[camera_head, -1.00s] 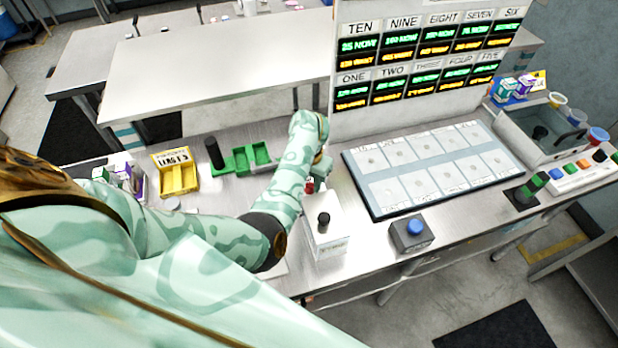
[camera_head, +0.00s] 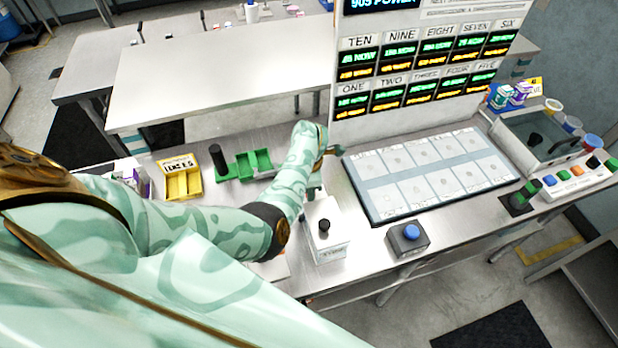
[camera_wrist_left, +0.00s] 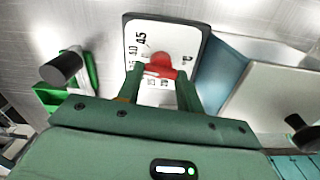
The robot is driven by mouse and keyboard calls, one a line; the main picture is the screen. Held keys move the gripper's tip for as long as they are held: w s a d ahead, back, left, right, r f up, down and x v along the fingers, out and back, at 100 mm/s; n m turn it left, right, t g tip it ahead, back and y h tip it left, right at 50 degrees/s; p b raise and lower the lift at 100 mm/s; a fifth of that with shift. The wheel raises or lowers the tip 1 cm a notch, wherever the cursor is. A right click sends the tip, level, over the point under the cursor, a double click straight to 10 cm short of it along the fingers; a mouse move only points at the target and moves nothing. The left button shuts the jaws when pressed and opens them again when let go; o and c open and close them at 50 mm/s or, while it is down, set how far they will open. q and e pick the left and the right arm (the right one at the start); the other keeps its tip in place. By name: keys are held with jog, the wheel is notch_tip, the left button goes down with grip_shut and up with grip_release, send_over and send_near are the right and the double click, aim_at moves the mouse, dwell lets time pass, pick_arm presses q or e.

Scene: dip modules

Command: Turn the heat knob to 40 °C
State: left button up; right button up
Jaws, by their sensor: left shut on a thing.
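The heat knob (camera_wrist_left: 160,66) is red and sits on a white dial plate (camera_wrist_left: 150,32) in the left wrist view. Printed numbers show on the plate, with 40 and 45 to the upper left of the knob; others are partly covered. My left gripper (camera_wrist_left: 160,76) has its green fingers on either side of the knob and is shut on it. The knob's exact pointing direction is hard to tell. In the head view, my left gripper (camera_head: 315,186) reaches down behind a white box, and the knob is hidden there. My right gripper is not in view.
The white box (camera_head: 326,245) with a black knob stands just in front of the gripper. A blue-button box (camera_head: 409,235) and a labelled panel (camera_head: 380,192) lie to the right. A green tray (camera_head: 244,166) and yellow bin (camera_head: 182,182) stand to the left. The display board (camera_head: 420,75) rises behind.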

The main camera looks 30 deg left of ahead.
pick_arm(q)
jog(key=shift+m, duration=0.9)
jog(key=o, duration=1)
jog(key=shift+r, duration=0.1)
notch_tip(320, 180, up, 16)
jog(key=p, duration=0.5)
jog(key=shift+w, duration=0.1)
